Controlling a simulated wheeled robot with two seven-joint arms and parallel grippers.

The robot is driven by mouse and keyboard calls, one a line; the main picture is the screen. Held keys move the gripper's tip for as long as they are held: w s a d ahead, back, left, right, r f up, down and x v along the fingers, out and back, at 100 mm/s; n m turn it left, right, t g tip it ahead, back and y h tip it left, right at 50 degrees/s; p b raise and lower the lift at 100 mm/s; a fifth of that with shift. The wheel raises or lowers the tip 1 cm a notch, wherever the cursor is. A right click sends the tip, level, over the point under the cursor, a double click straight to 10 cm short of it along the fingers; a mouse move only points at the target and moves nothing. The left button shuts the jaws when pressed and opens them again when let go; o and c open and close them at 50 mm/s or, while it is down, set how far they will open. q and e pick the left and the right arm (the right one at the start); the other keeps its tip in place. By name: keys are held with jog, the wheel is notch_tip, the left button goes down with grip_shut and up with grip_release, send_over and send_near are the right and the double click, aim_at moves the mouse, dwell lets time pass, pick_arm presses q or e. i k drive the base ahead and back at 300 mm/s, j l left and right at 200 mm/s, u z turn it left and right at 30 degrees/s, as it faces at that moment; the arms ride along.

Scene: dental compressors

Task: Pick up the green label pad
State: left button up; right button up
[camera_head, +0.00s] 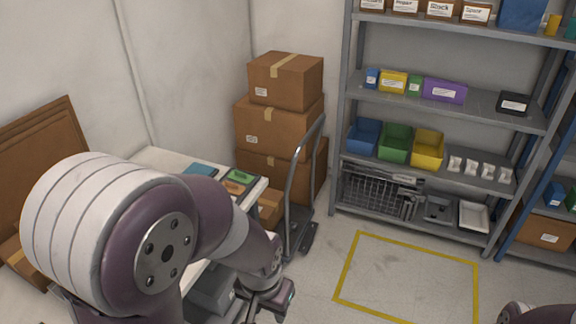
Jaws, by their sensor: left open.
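A small green pad (241,176), which looks like the green label pad, lies near the far right end of the white table (158,157). An orange item (233,188) lies right beside it. My left arm covers much of the table. My left gripper (268,302) is open, low in the picture, below and to the right of the green pad and apart from it. Its fingers are small and partly hidden by the wrist. My right gripper is out of view; only a bit of my right arm shows at the bottom right corner.
A teal item (200,169) lies on the table. Stacked cardboard boxes (284,82) and a hand cart (303,180) stand just beyond the table. A grey shelf (450,186) with coloured bins stands at the back right. The floor inside the yellow outline (408,282) is clear.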

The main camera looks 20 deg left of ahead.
aim_at(236, 175)
jog(key=i+l+u, duration=0.2)
jog(key=i, duration=0.25)
jog(key=i+u, duration=0.2)
jog(key=i, duration=0.25)
jog(key=i+l+u, duration=0.2)
jog(key=i+u, duration=0.2)
jog(key=u, duration=0.25)
jog(key=i+l+u, duration=0.15)
jog(key=u, duration=0.25)
jog(key=i+l+u, duration=0.2)
jog(key=u, duration=0.25)
jog(key=i+l+u, duration=0.2)
jog(key=u, duration=0.2)
jog(key=i+l+u, duration=0.1)
jog(key=l+u, duration=0.35)
jog(key=i+l+u, duration=0.1)
jog(key=u, duration=0.3)
jog(key=i+l+u, duration=0.1)
jog(key=l+u, duration=0.75)
